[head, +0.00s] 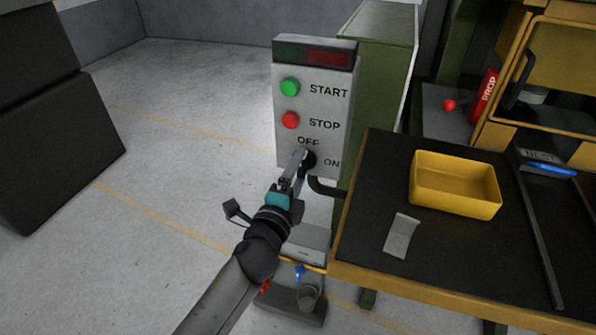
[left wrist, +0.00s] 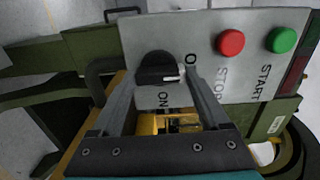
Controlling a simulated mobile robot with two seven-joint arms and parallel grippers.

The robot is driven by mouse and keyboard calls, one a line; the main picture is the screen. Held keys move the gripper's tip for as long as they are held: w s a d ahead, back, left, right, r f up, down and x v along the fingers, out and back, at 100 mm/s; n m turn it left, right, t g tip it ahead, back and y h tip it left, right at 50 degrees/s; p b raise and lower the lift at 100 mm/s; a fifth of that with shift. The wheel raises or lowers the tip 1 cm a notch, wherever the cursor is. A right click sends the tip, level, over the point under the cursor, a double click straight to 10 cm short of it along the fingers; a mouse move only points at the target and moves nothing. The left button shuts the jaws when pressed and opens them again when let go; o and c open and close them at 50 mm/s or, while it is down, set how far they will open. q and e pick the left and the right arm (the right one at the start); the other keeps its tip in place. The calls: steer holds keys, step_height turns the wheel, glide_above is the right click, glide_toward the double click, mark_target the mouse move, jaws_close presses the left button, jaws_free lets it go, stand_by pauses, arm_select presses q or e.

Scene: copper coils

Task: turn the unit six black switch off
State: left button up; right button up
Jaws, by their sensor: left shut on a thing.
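The unit's grey panel (head: 318,101) stands beside the bench, with OFF printed above its black switch (head: 310,161) and ON to the right of it. My left gripper (head: 303,156) reaches the switch from the front and is shut on its knob. In the left wrist view the black switch (left wrist: 155,68) sits between the two fingers of the left gripper (left wrist: 157,72). Its white mark points right there, towards the OFF lettering, which a finger partly hides. ON shows below the knob. My right gripper is not in view.
A green START button (head: 289,87) and a red STOP button (head: 290,120) sit above the switch. To the right is a dark-topped bench (head: 368,207) with a yellow bin (head: 455,203) and a grey piece (head: 401,236).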

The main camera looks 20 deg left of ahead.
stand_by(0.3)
arm_select(q)
steer(key=o, duration=1.2)
steer(key=shift+o, duration=0.2)
steer(key=shift+s, duration=0.1)
steer(key=s+b, duration=0.2)
steer(key=s, duration=1.3)
steer(key=shift+a, duration=0.25)
